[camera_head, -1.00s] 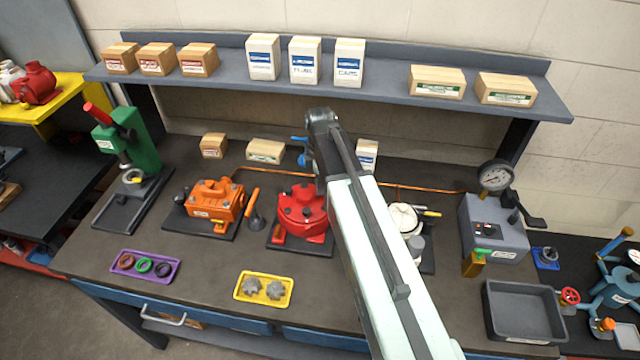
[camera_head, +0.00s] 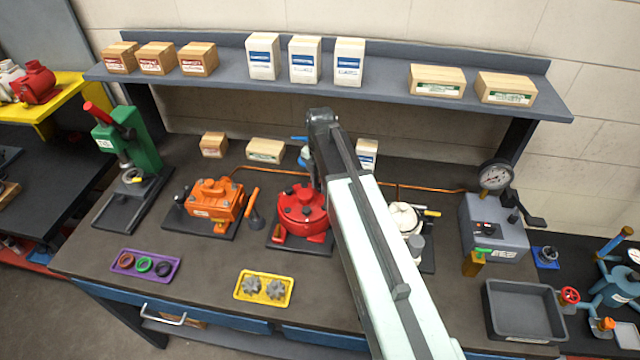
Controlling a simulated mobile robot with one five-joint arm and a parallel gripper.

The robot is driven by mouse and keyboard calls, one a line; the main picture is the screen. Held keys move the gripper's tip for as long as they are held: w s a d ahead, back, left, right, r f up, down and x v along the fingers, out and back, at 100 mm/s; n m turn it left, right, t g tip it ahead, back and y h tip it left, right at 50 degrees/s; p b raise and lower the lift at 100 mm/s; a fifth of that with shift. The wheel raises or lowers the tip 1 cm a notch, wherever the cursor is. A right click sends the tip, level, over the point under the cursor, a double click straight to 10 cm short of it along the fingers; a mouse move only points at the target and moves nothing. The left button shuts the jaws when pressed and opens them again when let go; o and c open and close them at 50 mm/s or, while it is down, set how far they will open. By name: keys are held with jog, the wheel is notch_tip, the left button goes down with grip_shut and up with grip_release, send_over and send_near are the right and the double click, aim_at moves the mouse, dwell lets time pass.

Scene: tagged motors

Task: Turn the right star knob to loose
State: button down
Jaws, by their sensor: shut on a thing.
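The red round motor (camera_head: 297,212) stands on a dark plate in the middle of the bench. My gripper (camera_head: 319,186) points down at the right edge of the motor's top and is shut there. The arm link covers most of the fingers and that side of the motor. The right star knob is hidden behind my gripper, so its angle cannot be seen. Small dark parts show on the left of the motor's top.
A yellow tray (camera_head: 240,298) with two grey lobed parts lies in front. An orange motor (camera_head: 213,203) stands left, and a white round part (camera_head: 404,218) stands right behind my arm. A grey gauge box (camera_head: 492,230) and an empty dark bin (camera_head: 521,312) are at far right.

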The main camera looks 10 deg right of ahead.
dwell(0.5)
jog(key=c, duration=1.2)
grip_release()
jog(key=shift+o, duration=0.2)
notch_tip(320, 180, up, 8)
jog(key=p, duration=0.8)
jog(key=shift+f, duration=0.1)
jog(key=shift+f, duration=0.1)
